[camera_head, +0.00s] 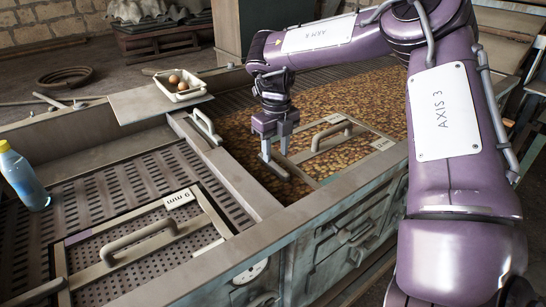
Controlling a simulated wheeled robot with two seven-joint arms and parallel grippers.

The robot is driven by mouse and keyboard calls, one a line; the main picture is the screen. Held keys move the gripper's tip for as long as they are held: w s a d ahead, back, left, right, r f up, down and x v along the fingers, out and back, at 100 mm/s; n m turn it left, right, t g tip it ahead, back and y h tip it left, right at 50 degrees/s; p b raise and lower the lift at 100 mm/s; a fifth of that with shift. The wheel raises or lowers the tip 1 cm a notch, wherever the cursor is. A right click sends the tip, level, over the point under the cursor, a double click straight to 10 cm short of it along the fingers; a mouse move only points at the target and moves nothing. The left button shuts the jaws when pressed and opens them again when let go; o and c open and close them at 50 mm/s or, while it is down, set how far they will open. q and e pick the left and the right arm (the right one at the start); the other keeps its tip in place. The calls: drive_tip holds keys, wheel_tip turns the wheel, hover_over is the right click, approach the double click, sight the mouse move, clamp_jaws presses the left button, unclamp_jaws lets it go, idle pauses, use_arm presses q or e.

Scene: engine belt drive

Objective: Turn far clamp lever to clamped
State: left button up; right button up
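A pale lever-like bar (206,127) lies at the far end of the divider between the two beds; I take it for the far clamp lever, but its clamp state cannot be told. My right gripper (275,152) points down over the gravel bed, to the right of this lever and apart from it. Its two fingers are spread with a gap between them. A flat grey bar (287,170) lies by the fingertips; whether they touch it cannot be told. My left gripper is not in view.
A framed screen with a handle (333,135) lies on the gravel bed (235,128). A blue bottle (24,180) stands at left. A tray with eggs (180,86) rests on a board behind.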

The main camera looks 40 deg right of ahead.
sight(274, 165)
drive_tip(key=f, duration=0.2)
drive_tip(key=shift+w+f, duration=0.2)
drive_tip(key=shift+f, duration=0.2)
drive_tip(key=shift+w+f+p, duration=0.1)
drive_tip(key=shift+f+p, duration=0.2)
drive_tip(key=shift+f, duration=0.35)
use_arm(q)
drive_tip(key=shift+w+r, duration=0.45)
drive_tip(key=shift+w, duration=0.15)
use_arm(e)
clamp_jaws()
